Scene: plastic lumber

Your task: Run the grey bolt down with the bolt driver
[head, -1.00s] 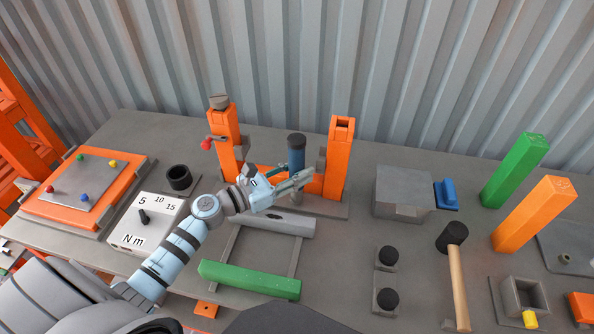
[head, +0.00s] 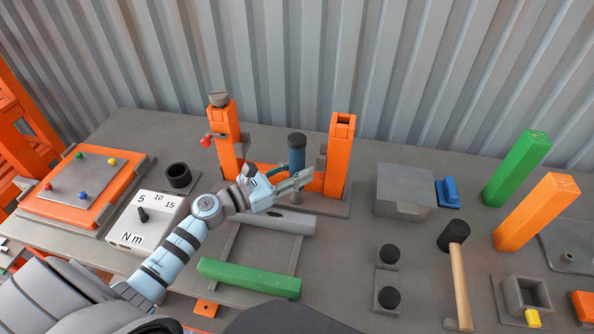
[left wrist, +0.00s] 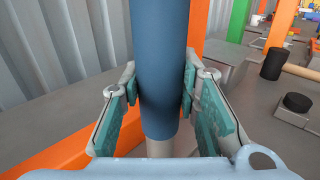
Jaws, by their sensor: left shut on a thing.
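The bolt driver (head: 296,153) is a blue upright cylinder with a dark top, behind my left gripper (head: 297,181). In the left wrist view the driver's blue body (left wrist: 160,60) stands between my teal finger pads, with a pale grey shaft below it. My left gripper is shut on it. My right gripper is not in view.
The right orange post (head: 340,160) has an open top hole and stands just right of the driver. A red knob (head: 206,141) juts from the left post. A torque dial box (head: 145,220) and a black cup (head: 179,176) are at left. A grey block (head: 403,188) stands at right.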

